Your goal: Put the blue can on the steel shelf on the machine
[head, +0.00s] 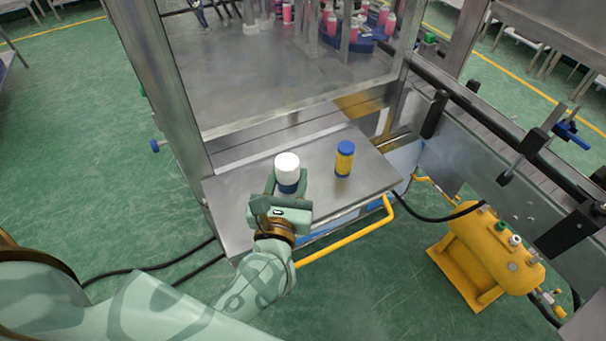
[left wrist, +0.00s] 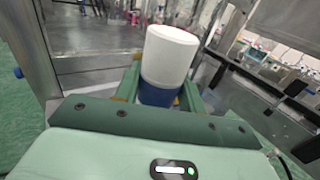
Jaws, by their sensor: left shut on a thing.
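The blue can (head: 287,187) has a large white cap on top and shows blue below it. It stands upright between the fingers of my left gripper (head: 287,184), which is shut on it. In the left wrist view the white cap and blue body of the can (left wrist: 160,92) show between the green fingers. The steel shelf (head: 235,200) juts out from the front of the machine (head: 290,85), and the can is over its left part. I cannot tell whether the can's base touches the shelf. My right gripper is not in view.
A yellow can with a blue lid (head: 344,160) stands on the shelf, right of the blue can. A yellow rail (head: 345,243) runs along the shelf's front. A conveyor (head: 500,150) and a yellow tank (head: 487,255) are at the right. The shelf's front left is bare.

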